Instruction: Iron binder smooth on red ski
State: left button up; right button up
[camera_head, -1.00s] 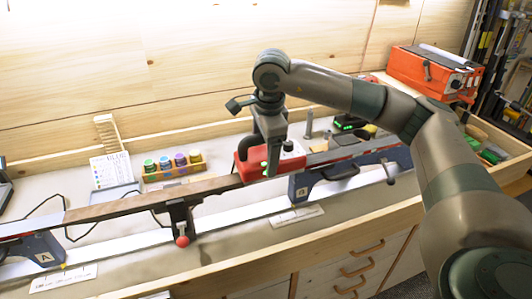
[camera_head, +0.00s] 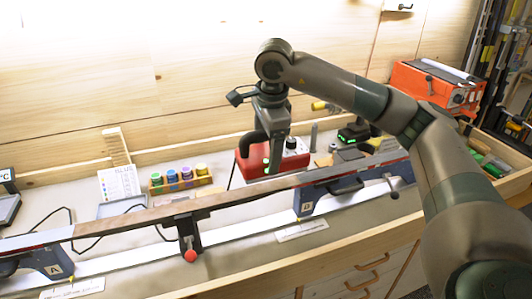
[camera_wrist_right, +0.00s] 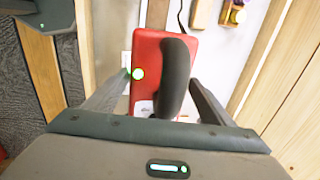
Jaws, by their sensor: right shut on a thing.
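My right gripper (camera_head: 272,172) is shut on the dark handle of a red iron (camera_head: 292,163), which has a white dial on its top. In the right wrist view, the handle (camera_wrist_right: 175,75) stands between the two fingers above the red body (camera_wrist_right: 145,55). My left gripper is out of view.
A clamp with a red knob (camera_head: 190,255) stands under the ski's middle. Small coloured jars (camera_head: 180,178) in a wooden rack and a white chart (camera_head: 119,183) stand behind. A green-lit device (camera_head: 352,134) and an orange toolbox (camera_head: 425,85) are at right.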

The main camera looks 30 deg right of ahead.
jog(key=shift+r+p, duration=0.3)
jog(key=shift+r, duration=0.65)
dwell(0.4)
